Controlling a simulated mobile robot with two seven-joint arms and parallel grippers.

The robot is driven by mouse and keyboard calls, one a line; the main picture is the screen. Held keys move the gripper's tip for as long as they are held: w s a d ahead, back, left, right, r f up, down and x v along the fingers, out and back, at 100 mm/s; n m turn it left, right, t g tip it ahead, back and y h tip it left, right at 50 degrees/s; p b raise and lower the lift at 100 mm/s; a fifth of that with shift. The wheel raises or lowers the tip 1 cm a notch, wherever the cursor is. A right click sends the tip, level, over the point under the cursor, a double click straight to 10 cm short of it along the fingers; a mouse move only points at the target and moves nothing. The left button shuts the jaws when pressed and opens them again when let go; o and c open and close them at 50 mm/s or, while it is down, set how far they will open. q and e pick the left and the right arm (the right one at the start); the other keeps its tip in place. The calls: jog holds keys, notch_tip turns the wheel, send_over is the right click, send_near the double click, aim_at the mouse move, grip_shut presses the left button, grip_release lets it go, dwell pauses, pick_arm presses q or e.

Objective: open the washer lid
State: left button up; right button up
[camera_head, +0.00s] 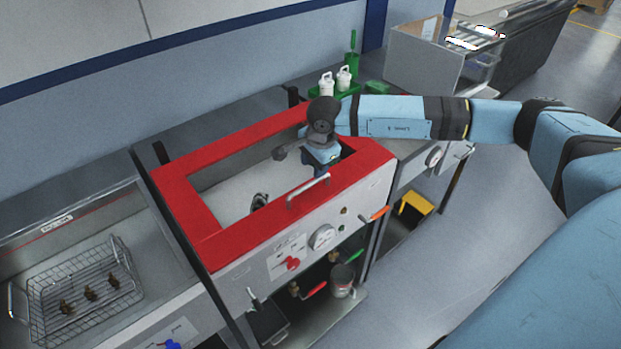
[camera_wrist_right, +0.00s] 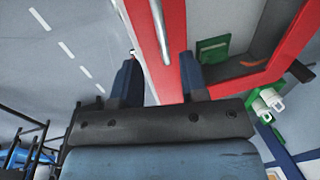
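The washer lid (camera_head: 180,187) is a red rectangular frame around a large window. It lies flat on the washer body (camera_head: 345,218) in the head view, and its red front edge shows in the wrist view (camera_wrist_right: 172,60). A metal bar handle (camera_head: 308,190) runs along its front edge. My right gripper (camera_head: 319,170) points down over the lid, just behind the handle in the picture. In the right wrist view its two fingers (camera_wrist_right: 160,80) are apart and empty, with the handle bar (camera_wrist_right: 160,32) lined up between and beyond them; contact is not visible. My left gripper is not in view.
A sink with a wire basket (camera_head: 85,290) stands at left. White bottles (camera_head: 335,80) and a green tray stand behind the washer. A grey bin (camera_head: 425,55) is at back right. Knobs and coloured-handled valves (camera_head: 375,215) stick out from the washer front. Floor at right is clear.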

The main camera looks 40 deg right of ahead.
aim_at(310, 184)
jog(key=f, duration=0.2)
jog(key=w+f, duration=0.1)
jog(key=f, duration=0.2)
jog(key=f+p, duration=0.1)
jog(key=f, duration=0.1)
jog(key=shift+w+f, duration=0.15)
jog(key=shift+w, duration=0.1)
jog(key=shift+a, duration=0.1)
grip_shut()
